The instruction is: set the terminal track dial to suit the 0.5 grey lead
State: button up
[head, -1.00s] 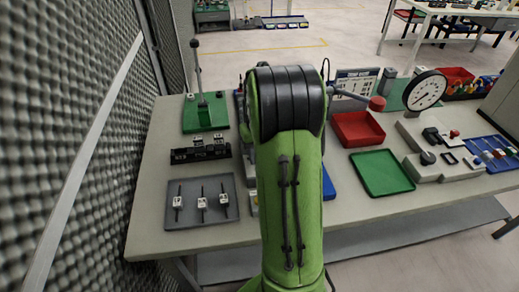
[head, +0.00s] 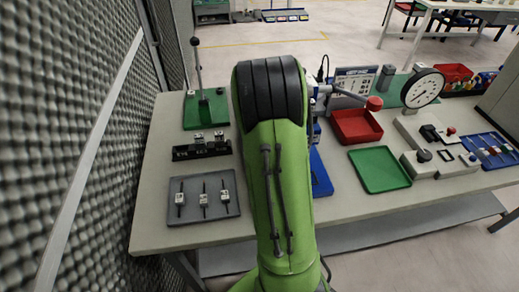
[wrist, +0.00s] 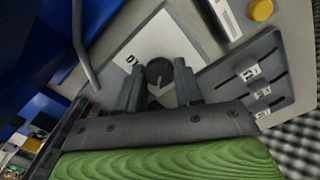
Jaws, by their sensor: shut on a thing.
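In the wrist view a dark round dial (wrist: 158,68) with a light pointer mark sits on a pale plate (wrist: 172,38) with partly hidden lettering. My gripper (wrist: 160,84) has one finger on each side of the dial and is shut on it. In the head view my green arm hides the gripper and the dial. A grey tray (head: 181,222) holds three dark leads with white tags, among them a middle one (head: 203,199). The tray also shows in the wrist view (wrist: 293,92), right of my gripper. The tags are too small to read.
A black block (head: 201,150) and a green base with an upright lever (head: 197,63) stand behind the tray. Right of my arm are a blue tray (head: 320,176), a red bin (head: 357,126), a green tray (head: 380,170) and a round gauge (head: 423,89).

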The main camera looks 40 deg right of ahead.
jog(key=shift+n, duration=0.6)
jog(key=o, duration=1)
jog(key=shift+o, duration=0.2)
jog(key=shift+r, duration=0.1)
notch_tip(320, 180, up, 16)
jog(key=p, duration=0.4)
jog(key=shift+f, duration=0.2)
